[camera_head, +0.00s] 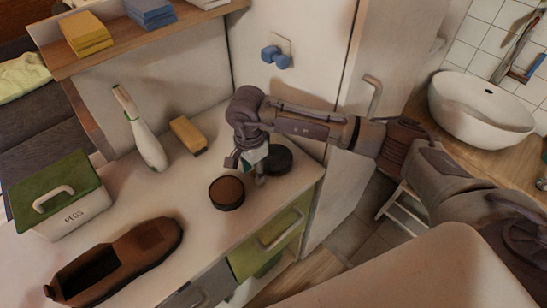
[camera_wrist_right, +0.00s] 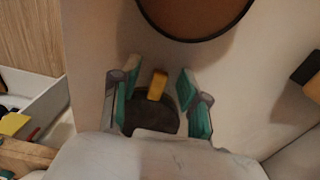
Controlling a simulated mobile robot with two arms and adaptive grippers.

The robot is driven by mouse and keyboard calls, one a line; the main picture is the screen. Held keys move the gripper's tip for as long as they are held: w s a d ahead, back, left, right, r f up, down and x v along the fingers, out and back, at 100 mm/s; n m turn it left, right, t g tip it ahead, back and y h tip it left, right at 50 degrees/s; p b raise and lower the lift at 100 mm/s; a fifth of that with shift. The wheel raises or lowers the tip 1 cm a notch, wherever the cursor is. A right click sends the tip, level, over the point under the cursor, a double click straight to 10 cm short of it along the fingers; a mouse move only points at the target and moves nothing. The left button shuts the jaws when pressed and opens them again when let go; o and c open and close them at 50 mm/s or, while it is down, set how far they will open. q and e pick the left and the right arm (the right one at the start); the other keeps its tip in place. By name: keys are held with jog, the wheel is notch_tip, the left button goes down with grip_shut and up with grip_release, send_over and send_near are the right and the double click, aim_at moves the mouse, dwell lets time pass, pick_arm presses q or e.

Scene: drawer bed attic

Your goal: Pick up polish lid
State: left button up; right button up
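The polish lid (camera_head: 280,158) is a dark round disc lying on the white counter (camera_head: 197,232), partly hidden behind my right gripper (camera_head: 247,170). The right gripper points down just left of the lid in the head view. In the right wrist view, the dark lid (camera_wrist_right: 150,124) shows between the spread green-padded fingers, and its near part is hidden by the gripper body. A small yellow piece (camera_wrist_right: 157,85) shows at its far edge; I cannot tell what it is. The gripper is open; contact with the lid cannot be told. My left gripper is not in view.
The open polish tin (camera_head: 226,193) with brown polish stands close beside the gripper. A brown shoe (camera_head: 122,261), a lidded box (camera_head: 74,211), a white bottle (camera_head: 145,138) and a yellow block (camera_head: 188,135) are further left. The counter's front edge and green drawer (camera_head: 270,240) are near.

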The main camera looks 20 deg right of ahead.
grip_shut()
jog(key=shift+r, duration=0.15)
